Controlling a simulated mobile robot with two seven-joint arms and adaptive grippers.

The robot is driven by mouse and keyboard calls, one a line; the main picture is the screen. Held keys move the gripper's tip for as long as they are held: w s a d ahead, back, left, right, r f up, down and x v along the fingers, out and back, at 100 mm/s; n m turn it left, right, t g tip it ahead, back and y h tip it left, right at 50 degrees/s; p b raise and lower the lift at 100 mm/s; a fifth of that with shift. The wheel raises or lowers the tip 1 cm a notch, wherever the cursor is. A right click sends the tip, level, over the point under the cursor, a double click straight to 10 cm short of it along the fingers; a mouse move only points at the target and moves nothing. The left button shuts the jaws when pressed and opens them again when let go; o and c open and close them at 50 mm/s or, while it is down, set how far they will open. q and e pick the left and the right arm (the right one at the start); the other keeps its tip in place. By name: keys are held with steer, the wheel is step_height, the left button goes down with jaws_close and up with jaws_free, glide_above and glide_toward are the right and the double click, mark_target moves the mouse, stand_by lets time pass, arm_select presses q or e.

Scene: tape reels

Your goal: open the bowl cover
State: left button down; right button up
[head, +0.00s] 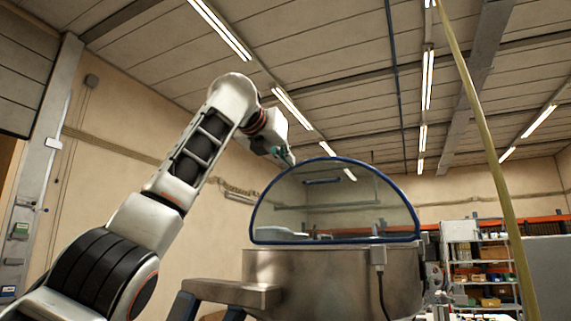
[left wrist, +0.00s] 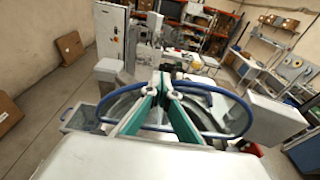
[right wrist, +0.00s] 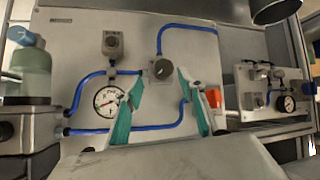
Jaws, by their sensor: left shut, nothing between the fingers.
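The bowl cover (head: 340,205) is a clear, arched panel with a blue rim, standing above the top of a steel bowl (head: 330,275) in the head view. Its lower blue edge lies along the bowl's top. My left gripper (head: 287,158) is at the upper left of the blue arch; I cannot tell whether it touches. In the left wrist view my left gripper (left wrist: 161,80) is shut and empty, its teal fingers pointing across the blue rim (left wrist: 222,92). My right gripper (right wrist: 160,78) is open and empty in front of a panel, outside the head view.
The panel (right wrist: 215,45) in the right wrist view carries a round gauge (right wrist: 108,101), knobs and blue hoses. A blue-legged metal ledge (head: 232,292) is left of the bowl. Shelves (head: 485,262) stand at the right. A yellowish pole (head: 492,150) crosses the right side.

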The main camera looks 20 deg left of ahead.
arm_select(q)
steer(key=shift+w+r, duration=0.25)
steer(key=shift+w, duration=0.55)
steer(key=s+r, duration=0.2)
steer(key=s, duration=1)
steer(key=shift+a, duration=0.2)
steer(key=shift+w, duration=0.1)
